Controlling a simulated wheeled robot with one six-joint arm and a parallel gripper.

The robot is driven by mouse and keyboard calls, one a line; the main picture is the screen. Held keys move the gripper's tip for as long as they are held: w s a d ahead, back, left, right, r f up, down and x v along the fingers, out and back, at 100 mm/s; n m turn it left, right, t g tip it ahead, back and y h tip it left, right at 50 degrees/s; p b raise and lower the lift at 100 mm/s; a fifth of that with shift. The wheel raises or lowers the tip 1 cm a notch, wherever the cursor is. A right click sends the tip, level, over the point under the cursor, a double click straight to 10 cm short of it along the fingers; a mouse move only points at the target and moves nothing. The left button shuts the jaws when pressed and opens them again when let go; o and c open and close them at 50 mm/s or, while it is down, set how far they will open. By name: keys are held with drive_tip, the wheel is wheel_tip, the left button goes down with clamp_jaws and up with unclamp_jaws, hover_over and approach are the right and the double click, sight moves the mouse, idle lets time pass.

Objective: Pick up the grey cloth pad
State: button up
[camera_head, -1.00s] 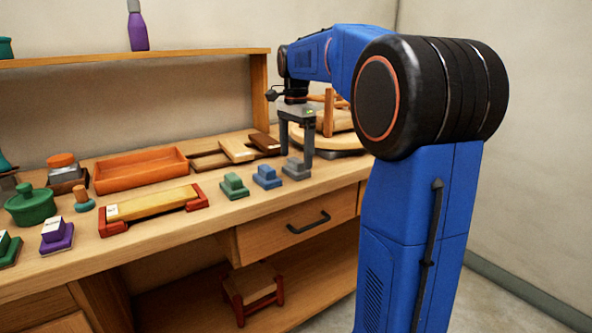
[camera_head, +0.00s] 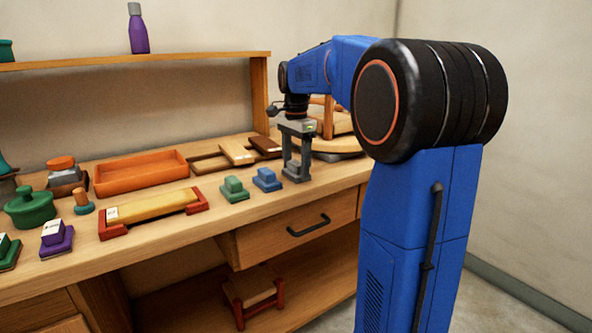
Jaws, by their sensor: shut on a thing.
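The grey cloth pad (camera_head: 294,168) is a small stepped block at the front right of the wooden bench, partly hidden by my fingers. My gripper (camera_head: 297,174) points straight down with one finger on each side of the pad and is shut on it. The pad is at about bench-top height; I cannot tell whether it is clear of the surface.
A blue pad (camera_head: 267,179) and a green pad (camera_head: 235,189) stand just left of my gripper. A round wooden turntable (camera_head: 340,145) lies behind to the right. Brown and pale boards (camera_head: 237,152) and an orange tray (camera_head: 140,174) lie farther back.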

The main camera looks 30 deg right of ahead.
sight(296, 163)
wheel_tip(296, 163, up, 10)
idle(0.5)
drive_tip(key=o, duration=0.5)
drive_tip(key=c, duration=0.4)
